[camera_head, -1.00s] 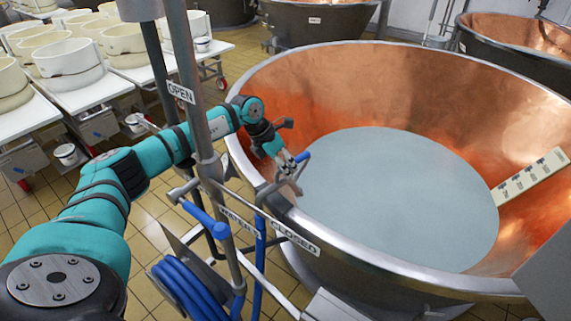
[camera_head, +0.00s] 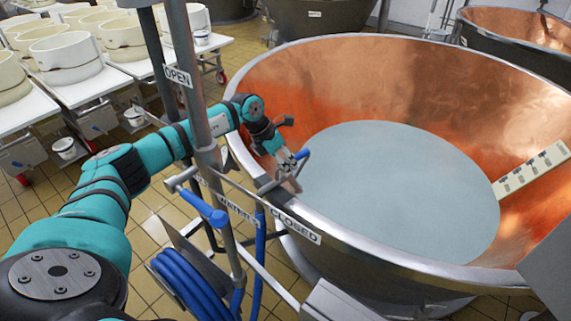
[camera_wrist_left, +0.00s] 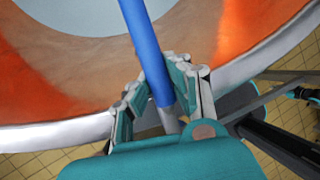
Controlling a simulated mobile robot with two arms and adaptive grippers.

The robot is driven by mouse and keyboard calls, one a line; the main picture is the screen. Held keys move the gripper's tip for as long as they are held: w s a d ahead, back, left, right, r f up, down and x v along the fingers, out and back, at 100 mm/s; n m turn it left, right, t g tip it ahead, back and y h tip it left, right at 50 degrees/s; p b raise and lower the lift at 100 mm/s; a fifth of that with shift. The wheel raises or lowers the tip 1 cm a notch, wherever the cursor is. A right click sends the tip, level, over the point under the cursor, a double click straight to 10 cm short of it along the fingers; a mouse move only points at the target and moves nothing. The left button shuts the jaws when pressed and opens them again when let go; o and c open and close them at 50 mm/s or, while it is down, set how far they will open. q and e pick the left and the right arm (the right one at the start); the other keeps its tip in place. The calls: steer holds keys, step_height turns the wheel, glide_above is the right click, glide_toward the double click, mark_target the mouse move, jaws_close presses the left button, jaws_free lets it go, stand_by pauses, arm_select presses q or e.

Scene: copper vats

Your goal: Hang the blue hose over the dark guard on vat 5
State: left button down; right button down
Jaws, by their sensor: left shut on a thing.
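My left gripper (camera_head: 290,170) is at the near left rim of the large copper vat (camera_head: 470,105), which holds pale liquid. It is shut on the blue hose (camera_head: 303,155), whose short visible piece sticks out past the fingers. In the left wrist view, the blue hose (camera_wrist_left: 143,40) runs between the fingers of my left gripper (camera_wrist_left: 162,92), with a grey metal end near the palm. A small dark piece (camera_head: 268,184) sits at the rim beside the gripper; I cannot tell whether it is the guard. No vat number is readable. My right gripper is not in view.
A steel post (camera_head: 190,70) with OPEN, WATER and CLOSED signs stands left of the vat. A blue-handled fitting (camera_head: 205,208) and a coiled blue hose (camera_head: 185,285) are near it. White tables (camera_head: 130,72) with cream moulds stand at left. Tiled floor shows between.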

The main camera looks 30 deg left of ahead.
arm_select(q)
steer(key=shift+f, duration=0.15)
steer(key=c, duration=1.2)
jaws_free()
steer(key=shift+f, duration=0.1)
steer(key=shift+s, duration=0.1)
steer(key=v, duration=1.2)
